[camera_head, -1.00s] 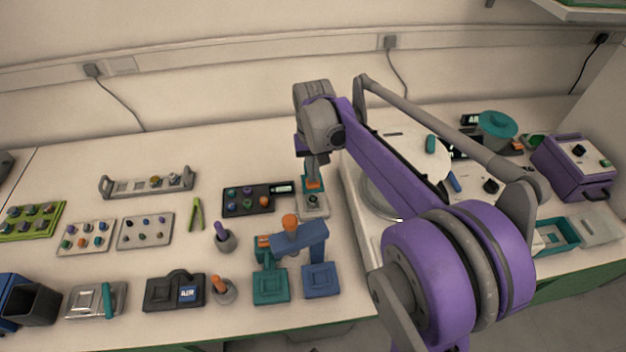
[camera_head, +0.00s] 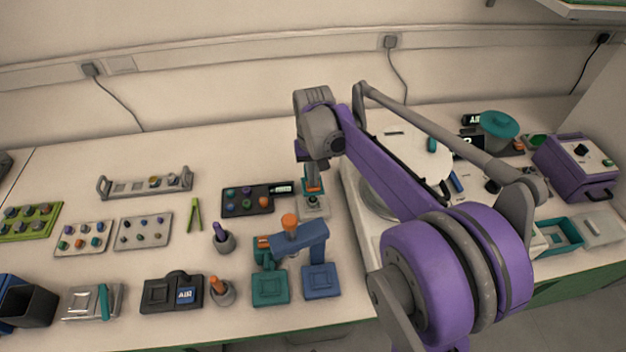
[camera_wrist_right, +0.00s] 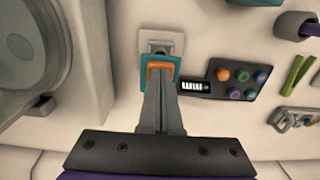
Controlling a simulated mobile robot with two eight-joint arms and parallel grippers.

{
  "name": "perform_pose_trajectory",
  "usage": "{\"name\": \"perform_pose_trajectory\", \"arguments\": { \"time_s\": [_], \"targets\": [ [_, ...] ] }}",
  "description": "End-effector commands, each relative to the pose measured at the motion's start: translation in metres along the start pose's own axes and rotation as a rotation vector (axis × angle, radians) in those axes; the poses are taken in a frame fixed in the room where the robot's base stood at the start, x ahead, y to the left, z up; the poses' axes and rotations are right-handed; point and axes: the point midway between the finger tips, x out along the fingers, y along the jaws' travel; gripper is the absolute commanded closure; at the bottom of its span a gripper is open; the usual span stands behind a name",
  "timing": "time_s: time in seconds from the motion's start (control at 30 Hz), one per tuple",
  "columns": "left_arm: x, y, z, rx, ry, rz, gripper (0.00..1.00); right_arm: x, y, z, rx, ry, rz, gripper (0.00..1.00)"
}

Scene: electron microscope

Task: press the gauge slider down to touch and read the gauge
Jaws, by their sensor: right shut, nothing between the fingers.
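The gauge is a small stand with a grey base plate (camera_head: 314,210) on the bench. Its slider (camera_head: 313,193), teal with an orange top, shows just above the base. In the right wrist view the orange-topped slider (camera_wrist_right: 162,68) lies at the tip of my fingers, with the base (camera_wrist_right: 161,43) beyond it. My right gripper (camera_head: 314,178) is shut and empty, pointing down onto the slider. Its fingertips appear to be on the orange top, but exact contact is hard to tell. The fingers partly hide the slider. My left gripper is not in view.
A dark panel (camera_head: 248,208) with coloured knobs and a small lit display (camera_head: 282,188) stands left of the gauge. A blue arched stand (camera_head: 318,253) is in front. A white round-topped machine (camera_head: 352,215) is close on the right.

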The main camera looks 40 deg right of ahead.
Motion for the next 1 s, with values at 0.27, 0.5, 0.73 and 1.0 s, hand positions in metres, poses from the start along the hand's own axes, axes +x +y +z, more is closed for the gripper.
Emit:
{"name": "perform_pose_trajectory", "arguments": {
  "time_s": [0.27, 0.5, 0.73, 1.0],
  "targets": [
    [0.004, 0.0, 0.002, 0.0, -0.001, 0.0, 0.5, 0.006, 0.0, 0.0, 0.0, 0.0, 0.0, 1.0],
    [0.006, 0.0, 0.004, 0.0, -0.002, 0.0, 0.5, 0.011, 0.0, 0.0, 0.0, 0.0, 0.0, 1.0],
    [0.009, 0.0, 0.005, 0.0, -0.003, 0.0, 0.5, 0.016, 0.0, 0.0, 0.0, 0.0, 0.0, 1.0],
    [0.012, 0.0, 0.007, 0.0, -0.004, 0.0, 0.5, 0.021, 0.0, 0.0, 0.0, 0.0, 0.0, 1.0]
  ]
}}
